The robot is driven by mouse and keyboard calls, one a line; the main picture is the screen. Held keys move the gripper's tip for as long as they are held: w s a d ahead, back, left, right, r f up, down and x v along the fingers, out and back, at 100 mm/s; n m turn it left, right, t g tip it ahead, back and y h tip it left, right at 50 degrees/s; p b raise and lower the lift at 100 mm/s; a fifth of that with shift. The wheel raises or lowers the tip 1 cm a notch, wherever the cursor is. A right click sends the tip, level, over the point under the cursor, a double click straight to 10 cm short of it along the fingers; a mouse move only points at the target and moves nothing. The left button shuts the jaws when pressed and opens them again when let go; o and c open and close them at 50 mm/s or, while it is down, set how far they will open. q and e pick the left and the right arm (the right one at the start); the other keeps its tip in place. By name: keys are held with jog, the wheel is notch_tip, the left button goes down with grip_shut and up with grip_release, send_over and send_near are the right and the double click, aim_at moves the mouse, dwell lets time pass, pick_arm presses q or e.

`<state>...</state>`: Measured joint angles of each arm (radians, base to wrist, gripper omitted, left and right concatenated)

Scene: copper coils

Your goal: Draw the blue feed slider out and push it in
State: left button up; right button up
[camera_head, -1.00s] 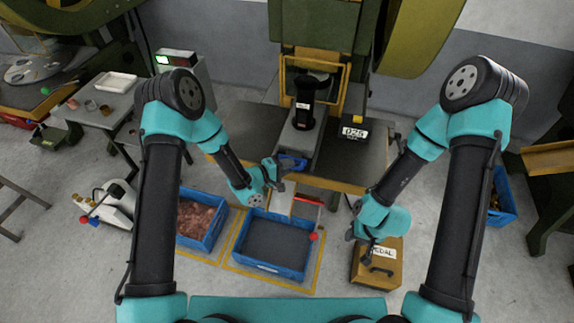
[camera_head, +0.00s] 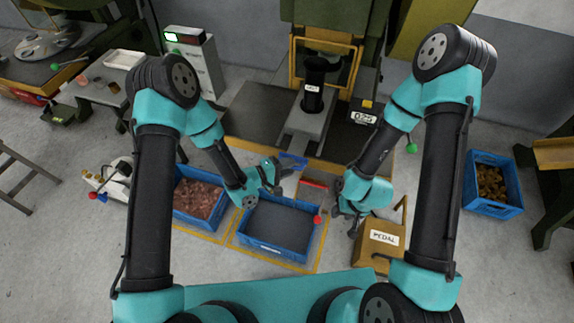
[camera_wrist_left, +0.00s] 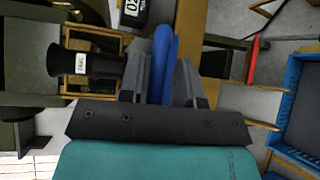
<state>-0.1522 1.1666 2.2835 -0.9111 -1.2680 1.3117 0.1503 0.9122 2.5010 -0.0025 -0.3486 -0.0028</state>
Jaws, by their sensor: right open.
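The blue feed slider (camera_head: 293,160) is at the front of the press table, beside the grey die plate. In the left wrist view its blue upright part (camera_wrist_left: 166,60) stands between my left fingers, which sit against both sides of it. My left gripper (camera_head: 279,170) appears shut on it; the fingers partly hide the slider. My right gripper (camera_head: 345,212) is open and empty, just left of the yellow pedal box (camera_head: 382,241).
A black cylinder (camera_head: 314,78) stands on the die plate inside a yellow guard frame. A dark blue-rimmed bin (camera_head: 271,247) is on the floor below the table.

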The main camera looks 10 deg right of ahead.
pick_arm(q)
jog(key=shift+o, duration=0.8)
jog(key=v, duration=1.7)
jog(key=shift+a, duration=0.2)
pick_arm(e)
jog(key=shift+c, duration=0.2)
